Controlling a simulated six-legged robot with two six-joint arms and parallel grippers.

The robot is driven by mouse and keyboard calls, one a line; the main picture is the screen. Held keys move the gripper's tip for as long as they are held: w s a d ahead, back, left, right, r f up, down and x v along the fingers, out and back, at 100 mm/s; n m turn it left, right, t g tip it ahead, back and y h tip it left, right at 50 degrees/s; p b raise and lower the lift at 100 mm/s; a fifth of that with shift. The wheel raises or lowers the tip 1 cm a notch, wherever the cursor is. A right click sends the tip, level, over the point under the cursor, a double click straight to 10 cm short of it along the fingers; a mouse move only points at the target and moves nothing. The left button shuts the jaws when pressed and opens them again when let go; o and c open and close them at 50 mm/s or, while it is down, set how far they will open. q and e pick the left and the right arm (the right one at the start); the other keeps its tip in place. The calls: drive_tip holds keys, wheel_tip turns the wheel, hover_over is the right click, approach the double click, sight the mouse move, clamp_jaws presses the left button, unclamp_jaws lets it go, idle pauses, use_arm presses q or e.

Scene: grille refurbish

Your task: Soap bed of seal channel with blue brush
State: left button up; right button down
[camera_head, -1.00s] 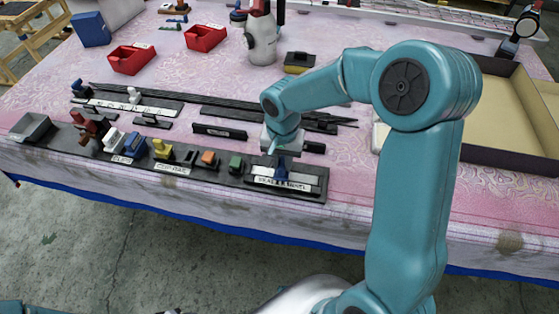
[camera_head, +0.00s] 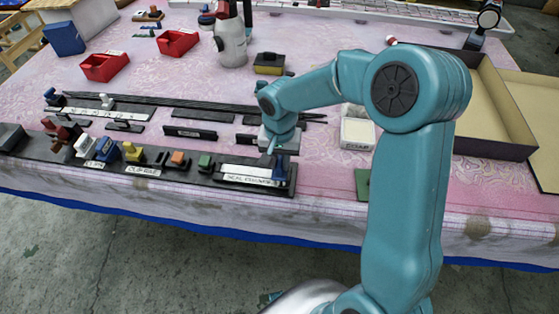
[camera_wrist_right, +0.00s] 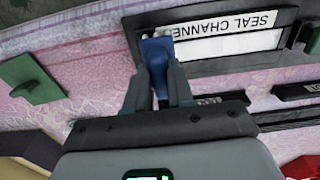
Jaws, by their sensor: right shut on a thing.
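The seal channel (camera_head: 240,169) is a pale strip in a black holder at the right end of the long black rack. Its label reads SEAL CHANNEL in the right wrist view (camera_wrist_right: 225,45), where it appears upside down. My right gripper (camera_wrist_right: 160,90) is shut on the blue brush (camera_wrist_right: 156,52). The brush stands at one end of the strip, the right end in the head view (camera_head: 279,172). I cannot tell whether its tip touches the bed. In the head view my right gripper (camera_head: 274,148) is partly hidden by its own wrist. My left gripper is out of view.
A white soap tray (camera_head: 357,132) stands right of my right wrist, beside a large open box (camera_head: 500,145). A green piece (camera_wrist_right: 35,80) lies near the table's front edge. Coloured tools stand along the rack to the left. Red bins (camera_head: 105,67) are farther back.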

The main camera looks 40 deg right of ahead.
drive_tip(key=shift+s+d+r, duration=0.1)
drive_tip(key=shift+s+d, duration=0.35)
drive_tip(key=shift+s+r+p, duration=0.1)
drive_tip(key=shift+r+p, duration=0.1)
drive_tip(key=shift+p, duration=0.2)
drive_tip(key=shift+r, duration=0.85)
drive_tip(key=shift+w+a+r+p, duration=0.1)
drive_tip(key=shift+w+a+p, duration=0.1)
drive_tip(key=shift+p, duration=0.1)
wheel_tip(320, 180, up, 3)
drive_tip(key=shift+d+f+p, duration=0.1)
drive_tip(key=shift+d+p, duration=0.05)
drive_tip(key=shift+p, duration=0.9)
drive_tip(key=shift+r+p, duration=0.5)
drive_tip(key=shift+r, duration=0.25)
drive_tip(key=shift+r+p, duration=0.45)
drive_tip(key=shift+r, duration=0.15)
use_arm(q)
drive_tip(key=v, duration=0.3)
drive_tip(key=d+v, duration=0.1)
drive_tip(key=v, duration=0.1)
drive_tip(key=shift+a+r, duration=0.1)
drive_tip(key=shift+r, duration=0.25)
use_arm(e)
drive_tip(key=shift+r, duration=0.1)
